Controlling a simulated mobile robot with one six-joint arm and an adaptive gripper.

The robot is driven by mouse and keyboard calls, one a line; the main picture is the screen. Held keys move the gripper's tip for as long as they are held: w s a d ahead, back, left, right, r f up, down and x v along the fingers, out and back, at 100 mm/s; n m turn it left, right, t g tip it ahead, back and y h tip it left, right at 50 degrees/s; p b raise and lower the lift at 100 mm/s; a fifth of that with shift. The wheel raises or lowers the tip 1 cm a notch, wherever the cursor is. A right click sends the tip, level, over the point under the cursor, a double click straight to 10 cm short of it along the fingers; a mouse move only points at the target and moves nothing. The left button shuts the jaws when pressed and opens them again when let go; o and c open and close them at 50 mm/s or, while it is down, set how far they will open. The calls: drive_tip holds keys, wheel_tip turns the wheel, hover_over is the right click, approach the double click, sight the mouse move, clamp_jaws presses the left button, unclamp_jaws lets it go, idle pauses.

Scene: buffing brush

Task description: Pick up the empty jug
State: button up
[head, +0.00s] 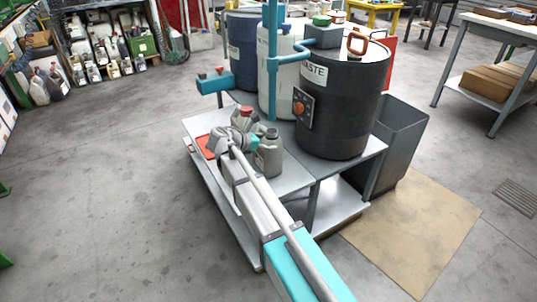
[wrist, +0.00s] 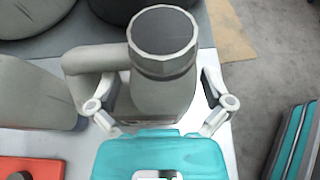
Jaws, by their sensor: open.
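A grey jug (head: 268,158) with a dark round cap stands upright on the metal table (head: 297,172) in the head view. It also fills the middle of the wrist view (wrist: 163,95), its handle to the left. My gripper (head: 252,145) is open at this jug. In the wrist view its two fingers (wrist: 161,103) lie on either side of the jug's body, and I cannot tell whether they touch it. A second grey jug with a red cap (head: 243,118) stands just behind. Whether either jug is empty cannot be seen.
A black waste drum (head: 340,110) stands close behind the jug, with a white drum (head: 278,85) and a blue drum (head: 243,55) beyond. A red tray (head: 206,147) lies at the table's left. A grey bin (head: 398,135) is at right. The floor at left is clear.

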drive_tip(key=shift+x, duration=0.8)
drive_tip(key=c, duration=1.1)
drive_tip(key=shift+r, duration=0.1)
drive_tip(key=shift+r+p, duration=0.9)
drive_tip(key=s+d+r+p, duration=0.8)
drive_tip(key=s+r+p, duration=0.3)
drive_tip(key=shift+d, duration=0.25)
